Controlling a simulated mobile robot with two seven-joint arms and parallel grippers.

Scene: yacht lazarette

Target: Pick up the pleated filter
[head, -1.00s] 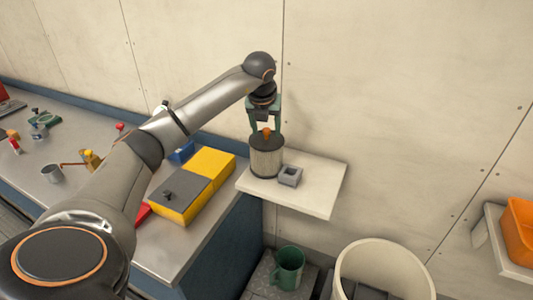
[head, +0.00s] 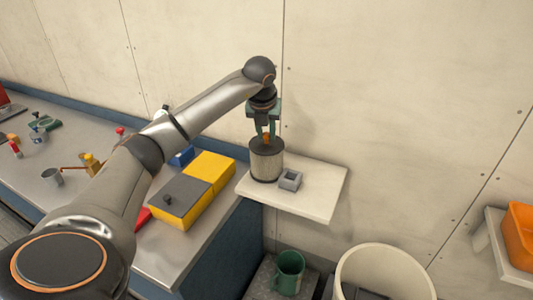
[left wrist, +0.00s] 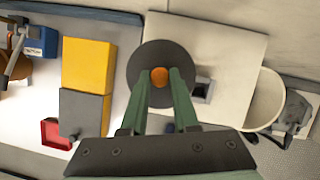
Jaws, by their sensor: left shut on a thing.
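The pleated filter (head: 267,163) is a grey pleated cylinder with dark end caps and an orange knob on top. It stands upright at the left part of a white shelf (head: 318,190). My left gripper (head: 266,136) points straight down above it, its green fingers shut on the orange knob. In the left wrist view the filter's dark round top (left wrist: 137,85) lies under the fingers, with the knob (left wrist: 159,76) between the fingertips. Whether the filter's base touches the shelf is hard to tell. My right gripper is not in view.
A small grey square block with a hollow (head: 290,180) sits right beside the filter on the shelf. A yellow and grey box (head: 208,172) stands on the counter to the left. A green jug (head: 289,270) and a white bin (head: 385,255) are below. The shelf's right part is bare.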

